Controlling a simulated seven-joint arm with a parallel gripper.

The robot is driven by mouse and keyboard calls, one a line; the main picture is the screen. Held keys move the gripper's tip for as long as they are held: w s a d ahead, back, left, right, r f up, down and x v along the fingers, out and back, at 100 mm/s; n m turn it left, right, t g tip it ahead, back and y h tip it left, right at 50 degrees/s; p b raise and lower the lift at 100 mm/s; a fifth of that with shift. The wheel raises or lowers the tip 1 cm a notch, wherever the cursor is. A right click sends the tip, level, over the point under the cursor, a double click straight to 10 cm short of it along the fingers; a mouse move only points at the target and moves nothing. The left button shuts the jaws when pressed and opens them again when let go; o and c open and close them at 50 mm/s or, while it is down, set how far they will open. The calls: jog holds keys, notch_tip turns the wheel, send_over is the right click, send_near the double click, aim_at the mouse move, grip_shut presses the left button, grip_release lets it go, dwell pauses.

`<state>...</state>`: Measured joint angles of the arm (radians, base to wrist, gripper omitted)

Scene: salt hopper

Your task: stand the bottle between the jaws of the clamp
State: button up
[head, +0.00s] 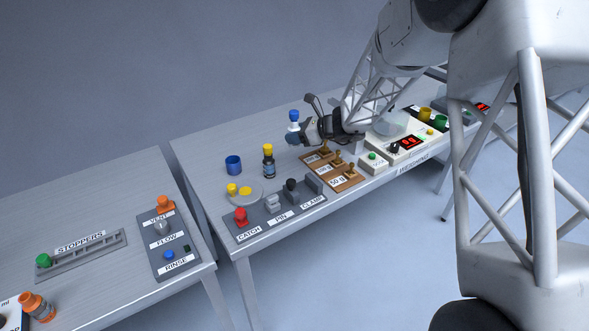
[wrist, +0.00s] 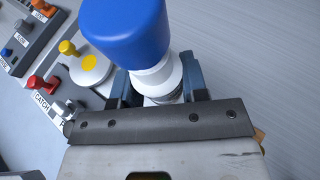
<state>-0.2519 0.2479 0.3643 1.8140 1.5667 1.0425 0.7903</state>
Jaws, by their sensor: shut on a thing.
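A bottle with a blue cap (head: 294,114) and white neck is held upright in my gripper (head: 297,135), above the back of the middle table. In the wrist view the blue cap (wrist: 125,28) and the white neck (wrist: 160,75) show between the two fingers; the lower body is hidden by my gripper. A grey panel at the table's front carries a label reading CLAMP (head: 313,200), with a black-knobbed lever (head: 291,187) and a grey block (head: 314,184) near it. I cannot make out which parts are the clamp's jaws. The held bottle is apart from this panel.
A dark bottle with a yellow cap (head: 268,162) and a blue cup (head: 233,165) stand behind the panel. A round plate (head: 252,201) with yellow parts and a red catch knob (head: 240,216) are at left. A brown weight rack (head: 340,180) is right of the panel.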

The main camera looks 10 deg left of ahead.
aim_at(295, 147)
dwell(0.3)
jog(key=shift+f, duration=2.45)
jog(key=shift+f, duration=2.35)
jog(key=shift+f, duration=0.15)
jog(key=o, duration=0.9)
jog(key=shift+o, duration=0.2)
